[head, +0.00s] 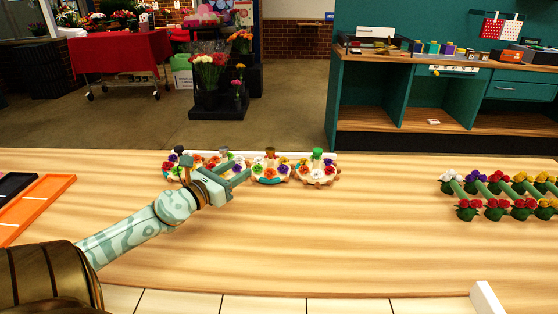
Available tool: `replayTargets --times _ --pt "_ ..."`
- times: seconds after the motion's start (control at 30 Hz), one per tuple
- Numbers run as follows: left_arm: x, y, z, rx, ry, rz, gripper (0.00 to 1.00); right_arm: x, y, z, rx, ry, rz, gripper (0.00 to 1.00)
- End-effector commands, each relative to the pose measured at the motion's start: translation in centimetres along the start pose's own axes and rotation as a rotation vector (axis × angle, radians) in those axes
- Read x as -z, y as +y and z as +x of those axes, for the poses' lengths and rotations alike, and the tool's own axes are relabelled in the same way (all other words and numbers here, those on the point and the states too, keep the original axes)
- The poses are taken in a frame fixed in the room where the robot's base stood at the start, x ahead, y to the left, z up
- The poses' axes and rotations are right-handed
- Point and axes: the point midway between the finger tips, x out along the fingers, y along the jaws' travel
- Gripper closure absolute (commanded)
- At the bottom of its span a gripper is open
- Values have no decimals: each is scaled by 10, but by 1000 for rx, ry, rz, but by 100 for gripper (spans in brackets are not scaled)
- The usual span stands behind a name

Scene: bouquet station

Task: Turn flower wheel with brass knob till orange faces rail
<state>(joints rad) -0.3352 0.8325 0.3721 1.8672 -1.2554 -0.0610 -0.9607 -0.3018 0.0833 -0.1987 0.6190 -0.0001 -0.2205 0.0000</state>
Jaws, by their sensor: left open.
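Several flower wheels stand in a row at the back of the wooden table, in front of a pale rail (250,154). The wheel with the brass-brown knob (270,152) is third from the left; its flower wheel (270,176) carries small orange, purple and white blooms. Which bloom faces the rail is too small to tell. My left gripper (246,177) is open and empty, its fingers pointing right, just left of this wheel. It partly hides the grey-knobbed wheel (225,153). My right gripper is out of view.
A dark-knobbed wheel (179,151) stands at the row's left end, a green-knobbed wheel (318,153) at its right end. Potted flowers (497,207) stand at the right. An orange-edged tray (40,207) lies at the left. The table's middle front is clear.

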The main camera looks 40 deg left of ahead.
Motion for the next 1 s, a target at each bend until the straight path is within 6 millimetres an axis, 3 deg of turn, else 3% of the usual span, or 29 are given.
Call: replayTargets --times 0.03,0.17,0.7,1.0 --pt "8 0 2 1 4 1 53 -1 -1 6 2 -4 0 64" --pt "5 -1 15 4 2 1 53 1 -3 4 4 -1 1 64" --pt "6 1 119 -2 0 1 53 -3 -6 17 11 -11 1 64" --pt "6 1 157 -2 1 1 53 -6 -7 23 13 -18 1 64"
